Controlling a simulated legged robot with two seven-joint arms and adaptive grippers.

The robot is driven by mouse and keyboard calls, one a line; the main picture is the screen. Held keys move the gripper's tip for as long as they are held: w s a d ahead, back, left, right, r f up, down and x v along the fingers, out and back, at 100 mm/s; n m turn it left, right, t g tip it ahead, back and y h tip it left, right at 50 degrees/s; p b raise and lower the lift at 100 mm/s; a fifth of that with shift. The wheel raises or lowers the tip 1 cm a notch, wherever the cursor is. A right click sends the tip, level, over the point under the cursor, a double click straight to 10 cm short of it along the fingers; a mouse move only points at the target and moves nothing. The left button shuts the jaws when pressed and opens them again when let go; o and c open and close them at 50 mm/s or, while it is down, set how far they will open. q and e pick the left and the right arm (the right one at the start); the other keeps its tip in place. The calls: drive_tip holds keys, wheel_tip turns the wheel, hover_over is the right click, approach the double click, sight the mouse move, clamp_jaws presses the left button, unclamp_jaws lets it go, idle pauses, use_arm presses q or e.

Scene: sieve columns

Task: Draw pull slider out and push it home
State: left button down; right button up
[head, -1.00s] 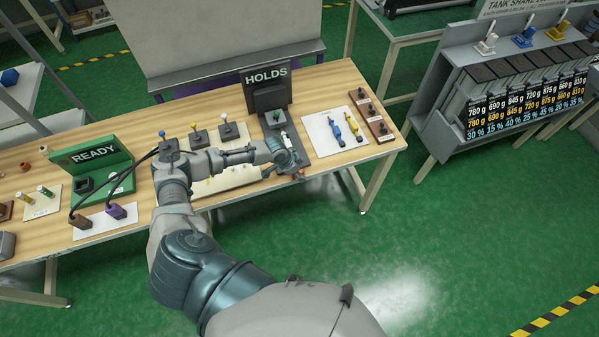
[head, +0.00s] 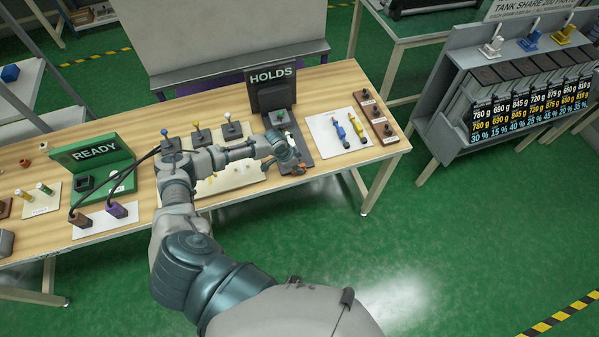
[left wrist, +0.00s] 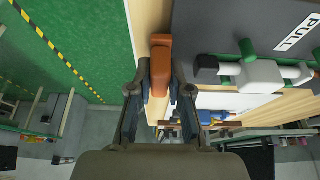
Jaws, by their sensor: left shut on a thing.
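The HOLDS station (head: 270,92) stands at the back right of the bench, with a dark grey base plate (head: 303,152) in front of it. My left gripper (head: 296,166) is at the front end of this plate. In the left wrist view, its two fingers (left wrist: 161,88) are shut on an orange handle (left wrist: 160,62), one on each side. Beside it, a white body (left wrist: 260,76) with a green part and an orange end lies over the plate marked PULL (left wrist: 296,36). How the handle joins the slider is hidden. My right gripper is not in view.
A READY station (head: 95,153) stands left. Knobbed blocks, one with a yellow knob (head: 196,126), stand behind my arm. Green floor is clear in front.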

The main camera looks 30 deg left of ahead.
use_arm(q)
drive_tip(key=c, duration=1.3)
unclamp_jaws()
drive_tip(key=shift+w+d+r, duration=0.25)
drive_tip(key=shift+w+r, duration=0.1)
drive_tip(key=shift+o, duration=1.1)
drive_tip(key=shift+s+d+f, duration=0.1)
drive_tip(key=shift+s+d, duration=0.05)
drive_tip(key=shift+d, duration=0.05)
drive_tip(key=v, duration=1.1)
drive_tip(key=shift+r, duration=0.4)
